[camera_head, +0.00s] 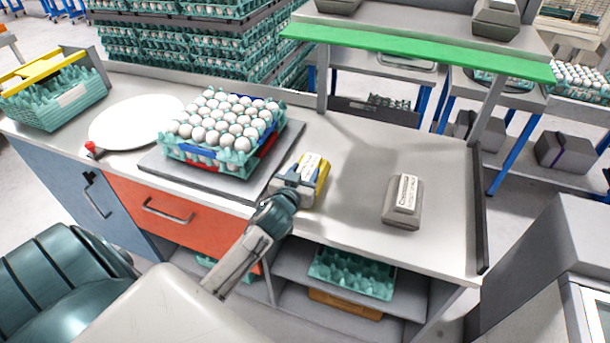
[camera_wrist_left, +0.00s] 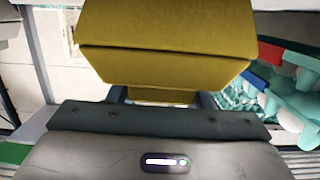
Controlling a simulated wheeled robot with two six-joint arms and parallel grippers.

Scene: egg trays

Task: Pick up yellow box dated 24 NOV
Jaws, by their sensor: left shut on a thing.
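The yellow box (camera_head: 322,182) is at the middle of the worktop, just right of the egg tray stack. A white label (camera_head: 309,165) shows on it, but its date is too small to read. My left gripper (camera_head: 300,184) is shut on the yellow box and covers part of its near left side. In the left wrist view the yellow box (camera_wrist_left: 168,40) fills the top middle, between the fingers. I cannot tell whether it touches the worktop or hangs just above it. My right gripper is not in view.
A teal tray stack of white eggs (camera_head: 222,128) stands on a grey plate (camera_head: 160,168) to the left. A grey box (camera_head: 403,205) with a white label sits to the right. A green-edged shelf (camera_head: 420,56) rises behind. The worktop between is clear.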

